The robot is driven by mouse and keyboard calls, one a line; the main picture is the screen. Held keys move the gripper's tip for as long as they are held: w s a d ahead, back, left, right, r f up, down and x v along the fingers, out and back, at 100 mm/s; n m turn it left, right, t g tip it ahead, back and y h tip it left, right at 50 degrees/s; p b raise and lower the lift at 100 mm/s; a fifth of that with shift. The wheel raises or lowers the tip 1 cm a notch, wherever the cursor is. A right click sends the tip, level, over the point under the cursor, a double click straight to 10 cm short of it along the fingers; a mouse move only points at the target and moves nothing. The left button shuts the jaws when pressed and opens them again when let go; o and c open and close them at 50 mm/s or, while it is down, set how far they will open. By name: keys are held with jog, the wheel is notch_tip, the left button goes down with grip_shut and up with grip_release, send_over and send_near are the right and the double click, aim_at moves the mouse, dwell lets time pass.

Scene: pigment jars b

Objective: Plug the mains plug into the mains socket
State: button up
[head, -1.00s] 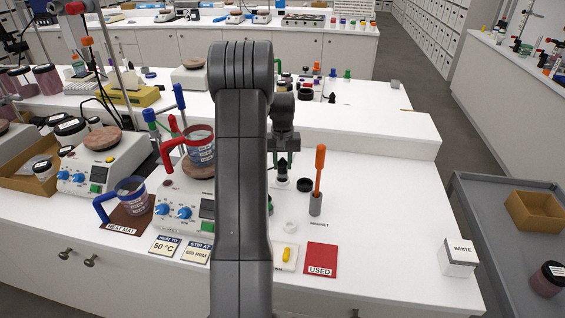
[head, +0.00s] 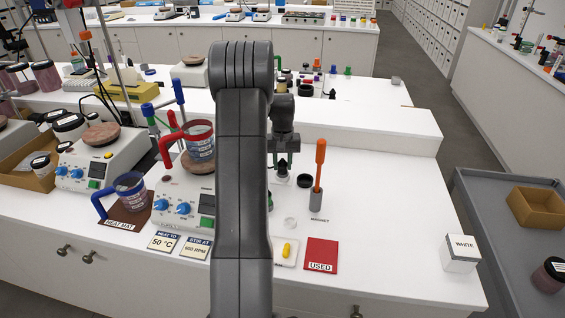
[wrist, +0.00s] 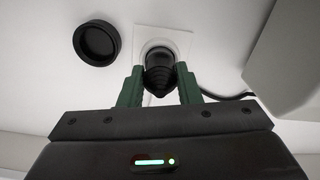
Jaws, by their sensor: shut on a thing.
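My gripper (wrist: 158,88) is shut on the black mains plug (wrist: 159,72), with a green finger on each side of its ribbed body. In the wrist view the plug's far end overlaps a round grey opening in a white square plate, the mains socket (wrist: 178,38). I cannot tell whether the pins are inside it or just short of it. In the head view my gripper (head: 282,146) is beyond my arm, with the plug (head: 282,166) pointing down over the bench. My arm hides part of this area.
A black round cap (wrist: 97,42) lies beside the socket plate. A dark cable (wrist: 235,97) runs off to the right. In the head view an orange-handled tool (head: 319,165) stands upright nearby. A hotplate (head: 172,208) bearing a red-handled mug (head: 200,142) is left of my arm.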

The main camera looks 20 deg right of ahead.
aim_at(283, 161)
jog(key=shift+f, duration=0.2)
jog(key=o, duration=1.1)
jog(key=shift+c, duration=0.2)
notch_tip(283, 161, up, 14)
jog(key=b, duration=0.2)
jog(key=shift+f, duration=0.15)
notch_tip(283, 161, down, 14)
jog(key=shift+r+p, duration=0.15)
jog(key=shift+p, duration=0.85)
jog(key=shift+r, duration=0.35)
jog(key=shift+f, duration=0.15)
